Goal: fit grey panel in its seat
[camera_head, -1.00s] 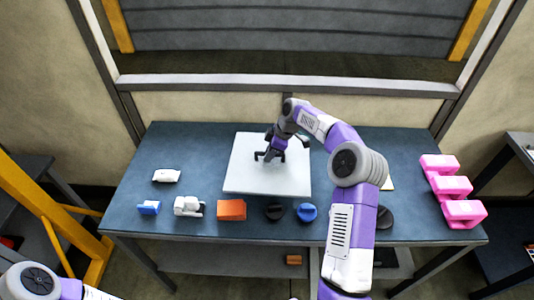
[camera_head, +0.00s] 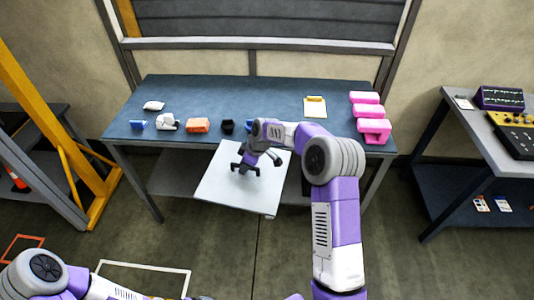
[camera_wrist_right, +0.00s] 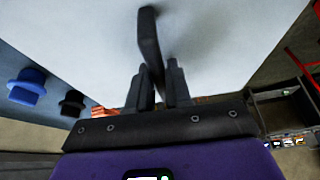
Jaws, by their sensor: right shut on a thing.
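The grey panel (camera_head: 228,190) is a flat, pale, square sheet with a dark handle on top. My right gripper (camera_head: 246,166) is shut on that handle and holds the panel in front of the table's near edge, over the floor. In the right wrist view the pale panel (camera_wrist_right: 215,30) fills the upper part, and the gripper's fingers (camera_wrist_right: 158,88) close around the dark handle (camera_wrist_right: 149,40). My left arm shows at the lower left of the head view, but its gripper is outside the frame. I cannot make out the seat.
The blue table (camera_head: 255,95) holds several small items, an orange block (camera_head: 198,125), a clipboard (camera_head: 315,106) and pink blocks (camera_head: 374,130). A side bench (camera_head: 480,130) stands at right, a yellow frame (camera_head: 45,100) at left. Open floor lies in front.

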